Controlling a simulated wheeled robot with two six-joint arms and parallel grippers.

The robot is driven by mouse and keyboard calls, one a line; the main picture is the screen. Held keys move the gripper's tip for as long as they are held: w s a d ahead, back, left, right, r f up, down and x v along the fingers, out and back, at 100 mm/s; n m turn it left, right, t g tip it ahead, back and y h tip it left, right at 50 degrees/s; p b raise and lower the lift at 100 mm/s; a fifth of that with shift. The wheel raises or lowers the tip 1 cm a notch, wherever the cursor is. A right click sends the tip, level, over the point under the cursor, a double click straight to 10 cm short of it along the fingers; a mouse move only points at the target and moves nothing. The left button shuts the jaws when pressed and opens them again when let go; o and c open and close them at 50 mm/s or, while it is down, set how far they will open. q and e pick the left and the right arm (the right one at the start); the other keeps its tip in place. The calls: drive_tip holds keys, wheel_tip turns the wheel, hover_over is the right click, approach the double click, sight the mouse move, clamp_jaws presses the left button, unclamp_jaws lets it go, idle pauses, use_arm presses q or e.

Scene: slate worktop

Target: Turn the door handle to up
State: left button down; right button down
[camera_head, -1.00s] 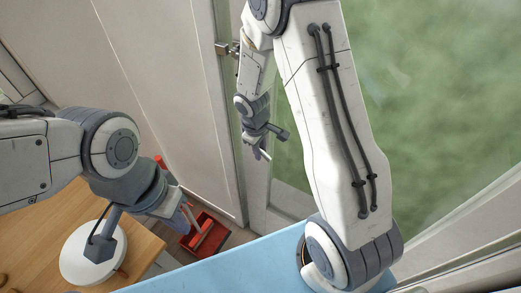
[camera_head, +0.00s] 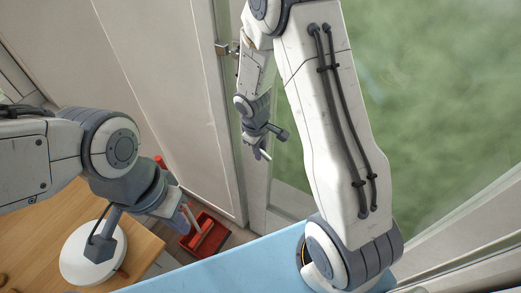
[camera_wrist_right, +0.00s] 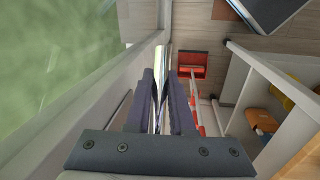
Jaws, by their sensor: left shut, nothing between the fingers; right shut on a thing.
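The door handle (camera_wrist_right: 161,62) shows in the right wrist view as a narrow, shiny pale bar between my right gripper's fingers. My right gripper (camera_wrist_right: 160,82) is shut on it. In the head view my right gripper (camera_head: 259,153) is beside the door frame, with a short pale bar (camera_head: 266,155) at its tip, tilted down to the right. The fingers hide much of the handle, so its exact angle is hard to tell. My left gripper (camera_head: 188,215) is shut and empty, above the floor near a red tray.
The red tray (camera_head: 209,246) is on the floor. A round white stool or table top (camera_head: 75,263) stands at the lower left. A light blue surface (camera_head: 235,268) crosses the front. A glass pane (camera_head: 440,110) is on the right. A metal fitting (camera_head: 226,48) sits on the frame.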

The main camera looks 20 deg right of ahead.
sight(264, 152)
drive_tip(key=shift+r, duration=0.1)
drive_tip(key=r+g+h+p, duration=0.1)
drive_tip(key=g+h+p, duration=0.1)
drive_tip(key=s+r+g+p, duration=0.1)
drive_tip(key=shift+d+r+h, duration=0.35)
drive_tip(key=shift+d+h, duration=0.05)
drive_tip(key=shift+s+d+r+n+g+h+p, duration=0.15)
drive_tip(key=shift+r+g+h+p, duration=0.35)
drive_tip(key=shift+g, duration=0.25)
drive_tip(key=shift+w+a+r+n+g+h+p, duration=0.15)
drive_tip(key=shift+r+g+h+p, duration=0.2)
drive_tip(key=shift+g+h, duration=0.35)
drive_tip(key=shift+s+d+r, duration=0.1)
drive_tip(key=shift+d, duration=0.05)
drive_tip(key=c, duration=0.8)
unclamp_jaws()
